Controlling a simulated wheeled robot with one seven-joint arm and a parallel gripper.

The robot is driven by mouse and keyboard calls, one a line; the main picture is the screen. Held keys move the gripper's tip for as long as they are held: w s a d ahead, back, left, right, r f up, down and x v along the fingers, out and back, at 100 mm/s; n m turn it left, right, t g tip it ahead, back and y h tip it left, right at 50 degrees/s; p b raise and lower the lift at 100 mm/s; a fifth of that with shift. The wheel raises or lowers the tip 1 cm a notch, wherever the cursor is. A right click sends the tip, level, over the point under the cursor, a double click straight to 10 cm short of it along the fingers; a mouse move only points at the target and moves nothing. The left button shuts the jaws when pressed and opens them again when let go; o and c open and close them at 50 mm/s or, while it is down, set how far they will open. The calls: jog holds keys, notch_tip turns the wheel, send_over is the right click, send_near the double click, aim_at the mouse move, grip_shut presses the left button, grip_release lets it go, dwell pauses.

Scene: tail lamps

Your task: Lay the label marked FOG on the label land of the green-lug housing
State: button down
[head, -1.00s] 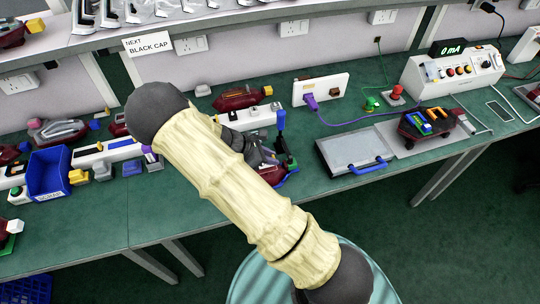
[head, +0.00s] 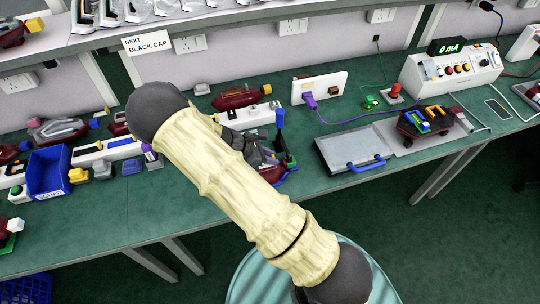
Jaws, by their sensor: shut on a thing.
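My gripper (head: 258,151) is a dark shape, mostly hidden behind my own pale-sleeved arm, over the bench beside an upright blue lever (head: 280,118). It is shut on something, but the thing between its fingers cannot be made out. Below and right of it, a green part (head: 291,161) shows on a dark red piece over a blue base, partly covered by the gripper and arm. This may be the green-lug housing; its label land is not visible. No label marked FOG can be read.
A dark red housing with a yellow lug (head: 240,97) lies behind my gripper. A blue bin (head: 48,173) and more housings stand at left. A grey panel with a blue handle (head: 352,148) and a meter box (head: 452,75) are at right. Bare bench lies front left.

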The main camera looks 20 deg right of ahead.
jog(key=shift+f, duration=0.55)
jog(key=c, duration=1.1)
grip_release()
jog(key=shift+c, duration=0.2)
jog(key=shift+a, duration=0.1)
jog(key=b+v, duration=0.1)
jog(key=v, duration=1.6)
jog(key=shift+a+r, duration=0.1)
jog(key=shift+a, duration=0.05)
